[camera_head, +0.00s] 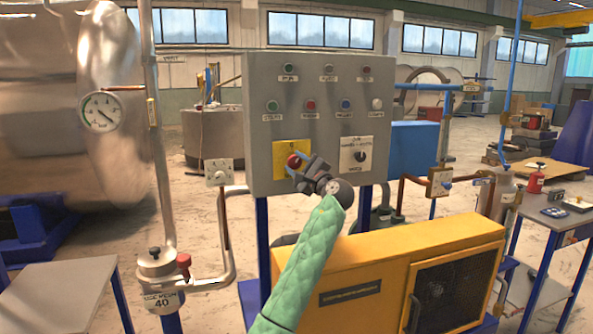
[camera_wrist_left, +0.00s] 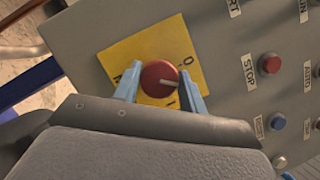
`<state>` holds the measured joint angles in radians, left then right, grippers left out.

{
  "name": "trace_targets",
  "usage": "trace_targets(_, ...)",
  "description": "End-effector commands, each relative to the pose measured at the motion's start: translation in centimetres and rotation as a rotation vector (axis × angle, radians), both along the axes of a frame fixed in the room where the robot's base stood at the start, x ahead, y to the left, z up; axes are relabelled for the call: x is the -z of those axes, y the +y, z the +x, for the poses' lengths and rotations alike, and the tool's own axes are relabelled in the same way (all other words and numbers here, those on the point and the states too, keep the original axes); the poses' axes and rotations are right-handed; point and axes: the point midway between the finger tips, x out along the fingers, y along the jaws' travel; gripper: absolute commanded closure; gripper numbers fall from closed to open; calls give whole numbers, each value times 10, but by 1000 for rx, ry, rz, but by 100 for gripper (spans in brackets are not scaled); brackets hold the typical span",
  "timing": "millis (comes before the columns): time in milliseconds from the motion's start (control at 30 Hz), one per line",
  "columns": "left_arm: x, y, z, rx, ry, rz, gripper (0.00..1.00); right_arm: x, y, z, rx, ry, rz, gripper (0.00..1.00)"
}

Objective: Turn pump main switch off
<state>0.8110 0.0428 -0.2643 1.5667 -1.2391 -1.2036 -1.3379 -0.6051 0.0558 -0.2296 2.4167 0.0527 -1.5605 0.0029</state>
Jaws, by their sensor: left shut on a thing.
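The pump main switch is a red rotary knob (camera_wrist_left: 158,79) on a yellow plate (camera_wrist_left: 137,47), fixed to the lower left of the grey control panel (camera_head: 257,93). In the head view the red knob (camera_head: 294,161) shows just beside my fingers. My left gripper (camera_head: 297,170) reaches up to it from the lower right, on a green-sleeved arm. In the left wrist view the two blue fingertips (camera_wrist_left: 159,86) stand on either side of the knob, shut on it. The knob's white mark points right in that view, towards one finger. My right gripper is not in view.
Lamps and push buttons, including a red button (camera_head: 310,105), sit above the switch. A black selector (camera_head: 360,156) is to its right. A yellow machine housing (camera_head: 410,260) stands below the panel. A steel tank (camera_head: 60,120) and a gauge (camera_head: 101,112) are at left.

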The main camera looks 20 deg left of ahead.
Motion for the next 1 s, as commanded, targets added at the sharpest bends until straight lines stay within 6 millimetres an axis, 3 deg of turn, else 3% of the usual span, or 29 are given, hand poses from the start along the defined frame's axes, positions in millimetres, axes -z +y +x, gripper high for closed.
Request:
trace_targets(33, 4, -1, 0, 1, -25, -40, 81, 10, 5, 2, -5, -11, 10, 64)
trace_targets(300, 2, -1, 1, 0, -165, -249, 81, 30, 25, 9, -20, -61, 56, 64)
trace_targets(700, 1, -1, 0, 0, -316, -472, 81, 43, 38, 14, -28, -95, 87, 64)
trace_targets(1000, 1, 0, 0, -1, -363, -539, 81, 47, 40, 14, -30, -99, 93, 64)
